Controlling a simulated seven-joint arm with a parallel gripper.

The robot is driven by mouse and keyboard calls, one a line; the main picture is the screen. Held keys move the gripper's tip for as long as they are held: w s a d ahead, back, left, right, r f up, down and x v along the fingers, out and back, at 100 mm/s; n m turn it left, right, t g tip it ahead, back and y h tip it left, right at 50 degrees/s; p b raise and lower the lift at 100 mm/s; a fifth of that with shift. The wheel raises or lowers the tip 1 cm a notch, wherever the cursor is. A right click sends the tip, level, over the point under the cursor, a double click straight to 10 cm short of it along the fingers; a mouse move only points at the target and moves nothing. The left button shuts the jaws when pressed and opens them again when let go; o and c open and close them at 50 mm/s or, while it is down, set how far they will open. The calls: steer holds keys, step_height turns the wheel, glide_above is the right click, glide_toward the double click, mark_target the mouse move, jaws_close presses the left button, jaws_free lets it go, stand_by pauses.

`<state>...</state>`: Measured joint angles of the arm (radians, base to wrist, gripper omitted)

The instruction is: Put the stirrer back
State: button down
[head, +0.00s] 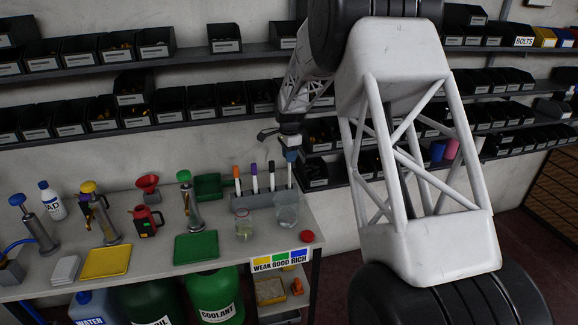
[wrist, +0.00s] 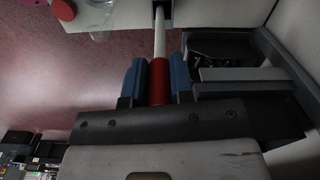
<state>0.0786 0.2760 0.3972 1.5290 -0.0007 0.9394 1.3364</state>
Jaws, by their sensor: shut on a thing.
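My gripper (head: 290,152) is above the right end of the bench, over the grey holder (head: 262,200). In the wrist view its blue fingers (wrist: 159,82) are shut on the red handle of the stirrer (wrist: 158,82). The stirrer's white shaft (wrist: 159,38) extends away from the fingers, and its far end meets a dark opening at the top edge. In the head view the shaft (head: 290,176) points down to the holder's right end. Whether its tip is inside the slot cannot be told.
A red lid (head: 307,236) lies to the right. Shelves with black bins (head: 204,101) are behind my gripper.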

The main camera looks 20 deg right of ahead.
mark_target(289, 165)
steer(key=f, duration=0.4)
steer(key=shift+w+f, duration=0.2)
steer(key=shift+f, duration=0.35)
steer(key=c, duration=1)
jaws_free()
steer(key=shift+r, duration=3.9)
